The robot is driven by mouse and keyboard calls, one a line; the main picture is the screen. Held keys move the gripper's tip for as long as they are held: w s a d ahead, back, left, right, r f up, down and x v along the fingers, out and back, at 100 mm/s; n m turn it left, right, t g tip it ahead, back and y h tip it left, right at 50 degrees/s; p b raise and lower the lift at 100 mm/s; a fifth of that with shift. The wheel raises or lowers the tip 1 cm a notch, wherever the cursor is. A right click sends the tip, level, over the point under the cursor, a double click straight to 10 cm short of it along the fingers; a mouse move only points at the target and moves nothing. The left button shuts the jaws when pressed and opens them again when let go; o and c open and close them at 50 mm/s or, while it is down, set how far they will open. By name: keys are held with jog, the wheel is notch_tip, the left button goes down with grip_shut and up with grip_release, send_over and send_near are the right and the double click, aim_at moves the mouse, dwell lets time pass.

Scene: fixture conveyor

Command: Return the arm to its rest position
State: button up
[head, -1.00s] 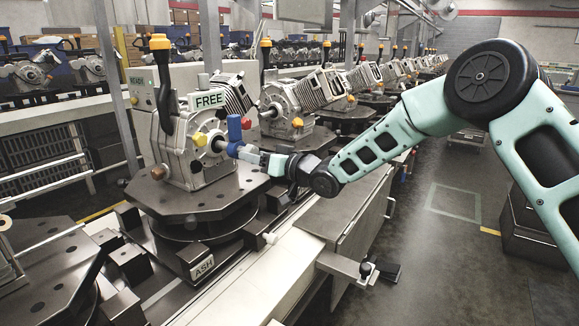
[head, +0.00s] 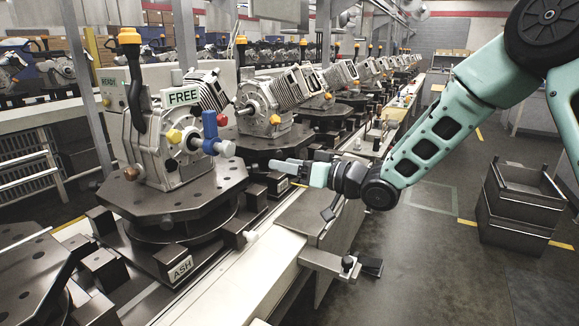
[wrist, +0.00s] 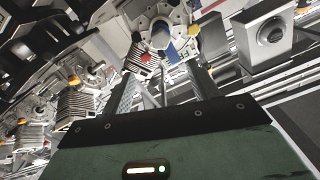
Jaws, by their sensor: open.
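My teal arm reaches in from the right in the head view. My gripper (head: 285,168) is open and empty, over the pale conveyor edge, to the right of the nearest gearbox (head: 165,150) and apart from it. That gearbox sits on a dark octagonal plate (head: 150,205) and carries a "FREE" sign (head: 183,97). A blue part (head: 210,130) is on its shaft, with a grey end sticking out. In the wrist view the two fingers of my gripper (wrist: 165,80) stand apart with nothing between them, and the blue part (wrist: 193,30) shows beyond them.
Several more gearboxes (head: 270,108) on dark plates line the conveyor behind. A bracket with a black knob (head: 347,263) juts from the conveyor's front edge. Dark stacked crates (head: 520,205) stand on the floor at right. The floor between conveyor and crates is clear.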

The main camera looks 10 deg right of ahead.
jog(key=s+d+f+g+h+p, duration=0.1)
jog(key=s+g+h, duration=0.4)
jog(key=s, duration=1.4)
jog(key=s+d+f+g+h+p, duration=0.1)
jog(key=s+d+g+h+p, duration=0.2)
jog(key=s, duration=1.6)
jog(key=g+h+p, duration=0.1)
jog(key=g+h, duration=0.2)
jog(key=h, duration=0.2)
jog(key=shift+s+d+n+h, duration=0.2)
jog(key=shift+n+h, duration=0.1)
jog(key=shift+n, duration=0.1)
jog(key=shift+w, duration=0.1)
